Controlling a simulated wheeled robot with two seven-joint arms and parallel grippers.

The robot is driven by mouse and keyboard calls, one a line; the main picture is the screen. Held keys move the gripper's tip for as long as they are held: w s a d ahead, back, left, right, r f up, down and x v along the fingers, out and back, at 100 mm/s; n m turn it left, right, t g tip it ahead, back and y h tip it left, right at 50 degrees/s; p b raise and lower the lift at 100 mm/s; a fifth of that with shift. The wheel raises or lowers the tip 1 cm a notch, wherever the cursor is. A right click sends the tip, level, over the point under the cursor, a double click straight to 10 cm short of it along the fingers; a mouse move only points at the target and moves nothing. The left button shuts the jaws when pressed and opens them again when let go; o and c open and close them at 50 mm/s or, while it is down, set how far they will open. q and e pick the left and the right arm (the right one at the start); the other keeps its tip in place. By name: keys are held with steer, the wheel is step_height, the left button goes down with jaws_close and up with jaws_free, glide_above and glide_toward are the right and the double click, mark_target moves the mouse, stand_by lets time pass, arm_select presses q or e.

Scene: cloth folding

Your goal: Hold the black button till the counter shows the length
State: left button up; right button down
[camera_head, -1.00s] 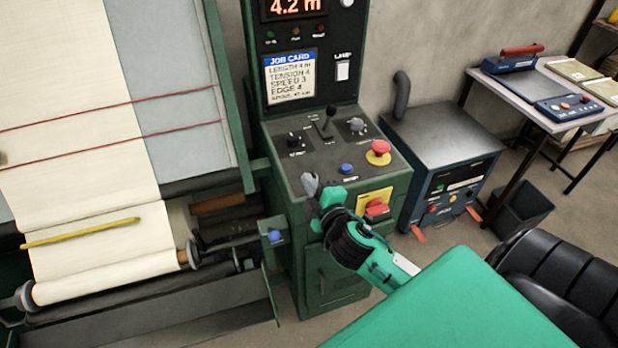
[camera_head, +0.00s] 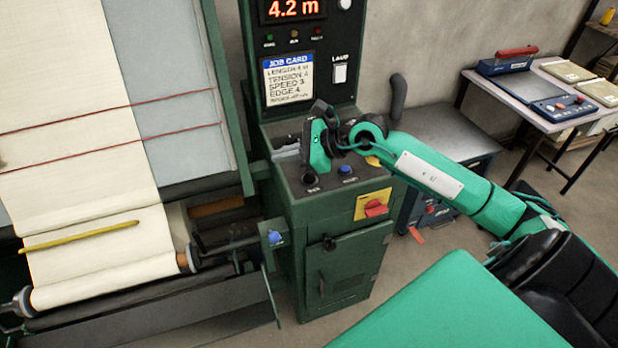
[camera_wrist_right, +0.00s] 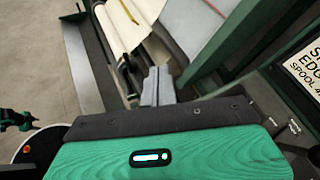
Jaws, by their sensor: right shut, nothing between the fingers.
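The counter (camera_head: 292,8) at the top of the green machine shows 4.2 m in red. A small round black button (camera_head: 311,180) is on the console's front left, left of the blue button (camera_head: 345,169). My right gripper (camera_head: 286,151) is shut and empty over the console's left edge, its fingers pointing left. It is apart from the black button, which lies below it in the picture. In the right wrist view the fingers (camera_wrist_right: 158,86) are together, with nothing between them. The gripper hides the joystick and knobs. My left gripper does not show.
The job card (camera_head: 288,79) lists length, tension, speed and edge; its length figure is hard to read. A red switch on a yellow plate (camera_head: 373,205) is on the console's front. The cloth roll (camera_head: 110,275) is left. A green surface (camera_head: 450,310) is in front.

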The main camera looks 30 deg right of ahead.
steer(key=w+d+n+h, duration=0.1)
steer(key=d+n+h, duration=0.1)
steer(key=d+h, duration=0.3)
steer(key=d, duration=0.3)
steer(key=shift+d+f+g, duration=0.2)
steer(key=shift+d+g, duration=0.2)
steer(key=b, duration=0.3)
glide_above(314, 179)
step_height(314, 179, down, 8)
steer(key=shift+w+r, duration=0.1)
steer(key=shift+r, duration=0.05)
steer(key=shift+f+b, duration=0.65)
stand_by(1.0)
